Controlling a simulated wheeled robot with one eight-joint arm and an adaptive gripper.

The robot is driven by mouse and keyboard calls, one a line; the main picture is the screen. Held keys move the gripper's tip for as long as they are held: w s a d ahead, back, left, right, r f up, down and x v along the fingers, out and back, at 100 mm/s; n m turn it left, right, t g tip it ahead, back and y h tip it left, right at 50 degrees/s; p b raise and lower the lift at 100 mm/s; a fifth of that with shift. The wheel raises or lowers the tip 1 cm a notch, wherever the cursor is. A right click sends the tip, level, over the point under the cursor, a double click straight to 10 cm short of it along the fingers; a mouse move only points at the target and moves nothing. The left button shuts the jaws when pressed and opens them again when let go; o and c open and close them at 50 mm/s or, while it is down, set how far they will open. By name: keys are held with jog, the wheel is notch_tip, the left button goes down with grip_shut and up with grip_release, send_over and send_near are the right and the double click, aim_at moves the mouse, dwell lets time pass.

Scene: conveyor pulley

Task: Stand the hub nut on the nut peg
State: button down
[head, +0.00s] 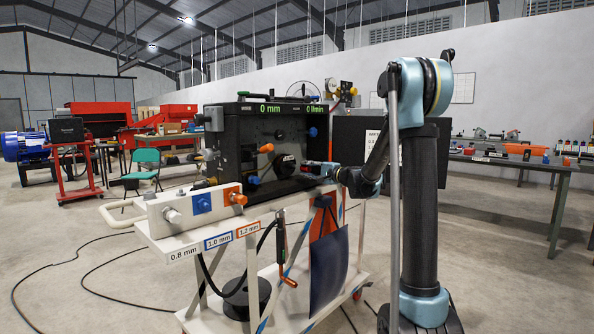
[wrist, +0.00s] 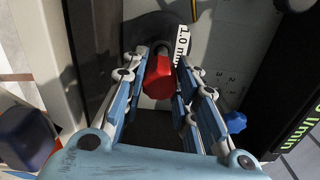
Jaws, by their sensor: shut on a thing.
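My gripper (wrist: 166,68) is shut on a red piece (wrist: 158,78), which looks like the hub nut. In the wrist view it sits between the fingertips, in front of a black round part (wrist: 160,35) with a white "1.0 mm" label (wrist: 183,43). Whether the nut touches that part I cannot tell. I cannot tell which part is the nut peg.
The dark machine box (head: 240,130) has "0 mm" and "0 l/min" displays and an orange-tipped lever (head: 266,148). A white cart rail (head: 160,222) in front carries blue and orange blocks, labelled 0.8, 1.0 and 1.2 mm. A dark blue block (wrist: 25,138) is at the wrist view's left.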

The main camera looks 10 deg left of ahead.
jog(key=shift+m, duration=1.3)
